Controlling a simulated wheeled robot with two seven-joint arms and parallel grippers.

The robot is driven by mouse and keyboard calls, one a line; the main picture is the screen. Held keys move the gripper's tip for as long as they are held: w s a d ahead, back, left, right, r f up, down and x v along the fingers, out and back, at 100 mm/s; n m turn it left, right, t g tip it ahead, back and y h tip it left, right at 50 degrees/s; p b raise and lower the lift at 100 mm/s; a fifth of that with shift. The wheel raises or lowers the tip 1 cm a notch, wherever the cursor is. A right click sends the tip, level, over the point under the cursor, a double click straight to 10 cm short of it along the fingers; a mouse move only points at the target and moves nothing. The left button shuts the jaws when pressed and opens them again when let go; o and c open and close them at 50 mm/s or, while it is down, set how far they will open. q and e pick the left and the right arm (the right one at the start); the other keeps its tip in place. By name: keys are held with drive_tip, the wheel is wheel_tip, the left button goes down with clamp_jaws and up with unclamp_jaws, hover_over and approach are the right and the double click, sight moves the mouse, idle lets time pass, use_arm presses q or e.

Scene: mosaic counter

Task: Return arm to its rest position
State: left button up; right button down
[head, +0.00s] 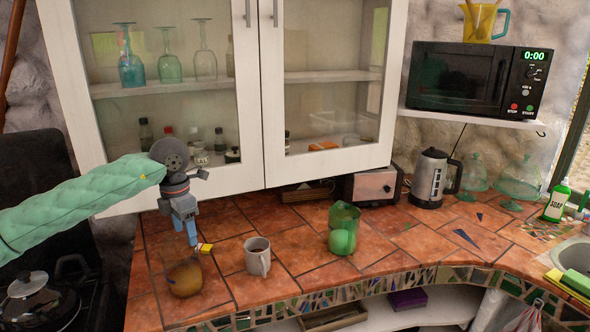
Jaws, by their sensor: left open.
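My left arm comes in from the left in a pale green sleeve. My left gripper (192,238) hangs pointing down over the left part of the tiled counter (300,245). It is open and holds nothing that I can see. A small yellow item (205,248) shows just right of the fingertips. Whether they touch is unclear. My right gripper is not in view.
The glass-door cabinet (250,170) is close behind. A toaster (372,187) and kettle (432,178) stand farther back. The stove is at left.

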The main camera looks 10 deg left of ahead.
use_arm(q)
drive_tip(key=s+d+f+m+h, duration=0.1)
drive_tip(key=d+f+h, duration=0.15)
drive_tip(key=d, duration=0.55)
drive_tip(key=s+d+f+h, duration=0.1)
drive_tip(key=s+d+h, duration=0.1)
drive_tip(key=d+h, duration=0.35)
drive_tip(key=s+d+f+m+h, duration=0.1)
drive_tip(key=d, duration=0.8)
drive_tip(key=s+d+r+n+t+h, duration=0.2)
drive_tip(key=d+r+n+t+h, duration=0.55)
drive_tip(key=d+n+h, duration=0.4)
drive_tip(key=s+a+f+n+t+y, duration=0.1)
drive_tip(key=a+f+n+t+y, duration=0.4)
drive_tip(key=a+f+n+y, duration=0.6)
drive_tip(key=s+a+f+n+t+y, duration=0.1)
drive_tip(key=a+f+n+t+y, duration=0.4)
drive_tip(key=n, duration=1)
drive_tip(key=s+a+f+n+g+y, duration=0.1)
drive_tip(key=s+f+n+g+y, duration=0.45)
drive_tip(key=s+f+g, duration=1.35)
drive_tip(key=s+d+f+t, duration=0.1)
drive_tip(key=s+f, duration=0.3)
drive_tip(key=f, duration=1.1)
drive_tip(key=s+d+f+t+h, duration=0.1)
drive_tip(key=s+f, duration=0.3)
drive_tip(key=f, duration=1.1)
drive_tip(key=s+d+f+t, duration=0.1)
drive_tip(key=s+f, duration=0.3)
drive_tip(key=f, duration=1.1)
